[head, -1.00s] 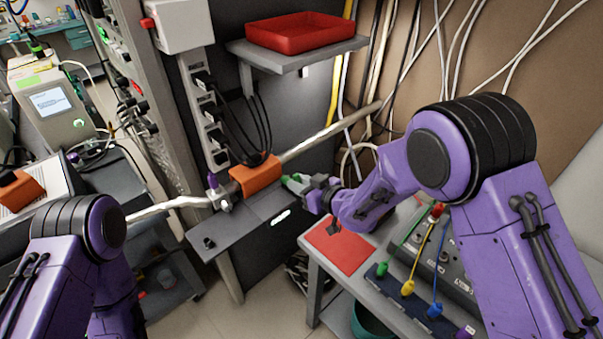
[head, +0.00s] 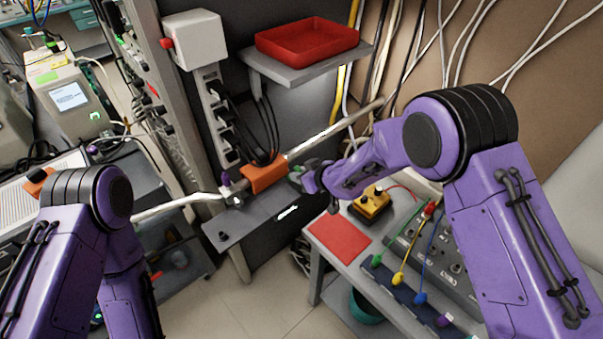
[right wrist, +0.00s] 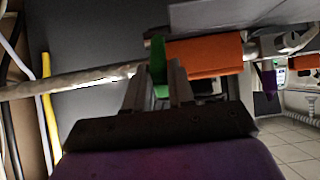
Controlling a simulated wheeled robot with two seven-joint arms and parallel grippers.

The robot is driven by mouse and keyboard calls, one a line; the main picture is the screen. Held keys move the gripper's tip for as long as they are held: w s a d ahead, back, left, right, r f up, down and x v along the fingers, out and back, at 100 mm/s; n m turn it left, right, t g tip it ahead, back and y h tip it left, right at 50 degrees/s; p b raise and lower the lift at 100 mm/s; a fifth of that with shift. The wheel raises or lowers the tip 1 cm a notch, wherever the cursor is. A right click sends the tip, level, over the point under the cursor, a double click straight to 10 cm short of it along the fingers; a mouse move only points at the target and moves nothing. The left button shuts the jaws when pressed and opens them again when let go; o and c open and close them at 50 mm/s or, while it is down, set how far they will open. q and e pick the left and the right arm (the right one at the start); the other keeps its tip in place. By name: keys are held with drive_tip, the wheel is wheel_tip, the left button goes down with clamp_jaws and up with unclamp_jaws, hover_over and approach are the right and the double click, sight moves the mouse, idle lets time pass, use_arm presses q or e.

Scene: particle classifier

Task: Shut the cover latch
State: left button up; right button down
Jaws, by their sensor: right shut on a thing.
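An orange cover (head: 266,177) sits around the pale pipe that runs past the rack; it also shows in the right wrist view (right wrist: 205,57). A green latch piece (right wrist: 158,66) is at the cover's end, between the fingers in the right wrist view. My right gripper (head: 299,176) is shut on this green piece, just right of the cover in the head view. Its fingers (right wrist: 158,88) hide part of the piece, and whether the latch is fastened cannot be told. My left arm is at the left of the head view; its gripper is out of sight.
A grey shelf (head: 226,240) lies below the pipe (head: 335,130). A red tray (head: 306,40) stands on an upper shelf. At right, a bench has a red mat (head: 340,238), a yellow box (head: 371,205) and colored plugs. Black cables hang behind the cover.

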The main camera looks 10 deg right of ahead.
drive_tip(key=shift+w+r, duration=0.1)
drive_tip(key=c, duration=1)
unclamp_jaws()
drive_tip(key=shift+c, duration=0.2)
drive_tip(key=b+v, duration=0.2)
drive_tip(key=v, duration=0.8)
drive_tip(key=shift+s+d, duration=0.15)
drive_tip(key=shift+s, duration=0.1)
drive_tip(key=shift+r, duration=0.1)
drive_tip(key=shift+c, duration=0.3)
